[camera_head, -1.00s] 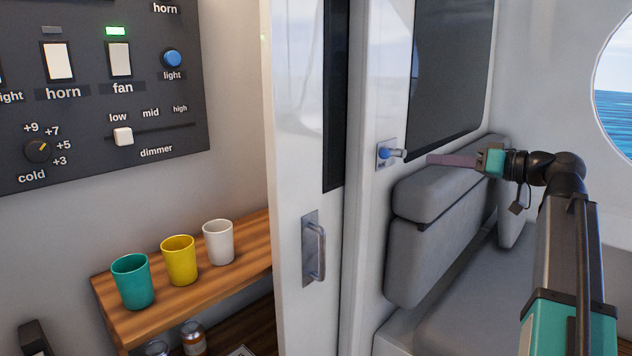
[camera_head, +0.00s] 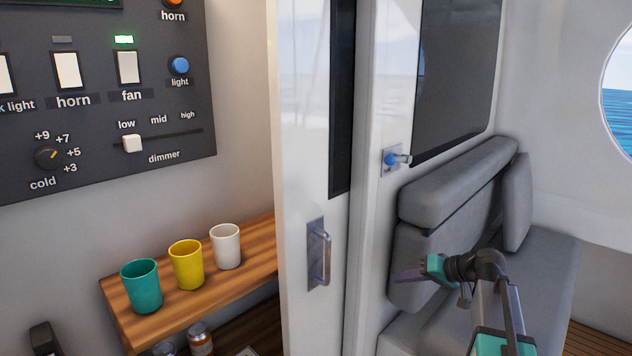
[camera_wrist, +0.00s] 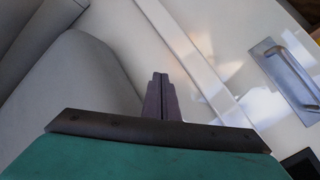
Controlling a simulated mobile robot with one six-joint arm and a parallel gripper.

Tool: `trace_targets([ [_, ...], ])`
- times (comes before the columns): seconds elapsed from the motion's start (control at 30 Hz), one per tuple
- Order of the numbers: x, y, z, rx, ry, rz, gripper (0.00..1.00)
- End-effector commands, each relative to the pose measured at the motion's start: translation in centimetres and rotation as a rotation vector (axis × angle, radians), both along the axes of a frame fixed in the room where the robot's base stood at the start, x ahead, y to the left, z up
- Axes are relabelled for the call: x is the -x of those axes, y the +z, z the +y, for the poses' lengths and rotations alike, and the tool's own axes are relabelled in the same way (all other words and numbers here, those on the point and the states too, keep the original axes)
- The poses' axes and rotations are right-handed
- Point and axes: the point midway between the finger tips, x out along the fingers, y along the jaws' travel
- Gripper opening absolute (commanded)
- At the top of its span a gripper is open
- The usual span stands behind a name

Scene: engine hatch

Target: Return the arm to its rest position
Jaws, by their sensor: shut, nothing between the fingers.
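My gripper (camera_head: 408,276) is at the lower right of the head view, in front of the grey seat. It points left toward the white door, and its fingers hold nothing. In the wrist view my gripper (camera_wrist: 161,82) shows its two dark fingers together, with empty space around them. My arm comes up from the bottom right of the head view.
The grey bench seat (camera_head: 465,185) is behind my gripper. The white door (camera_head: 310,150) has a metal handle (camera_head: 319,258). A blue-tipped knob (camera_head: 391,159) is on the wall. Teal (camera_head: 142,288), yellow (camera_head: 187,266) and white (camera_head: 226,248) cups stand on a wooden shelf.

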Motion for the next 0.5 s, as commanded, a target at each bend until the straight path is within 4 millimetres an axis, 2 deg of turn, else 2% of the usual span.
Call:
trace_targets([
  [0.03,0.5,-1.9,0.6,0.006,0.000,0.037,0.00],
  [0.1,1.1,-4.5,1.3,0.017,-0.003,0.085,0.00],
  [0.27,2.8,-10.1,2.8,0.049,-0.005,0.192,0.00],
  [0.5,6.4,-18.0,4.9,0.106,-0.007,0.348,0.00],
])
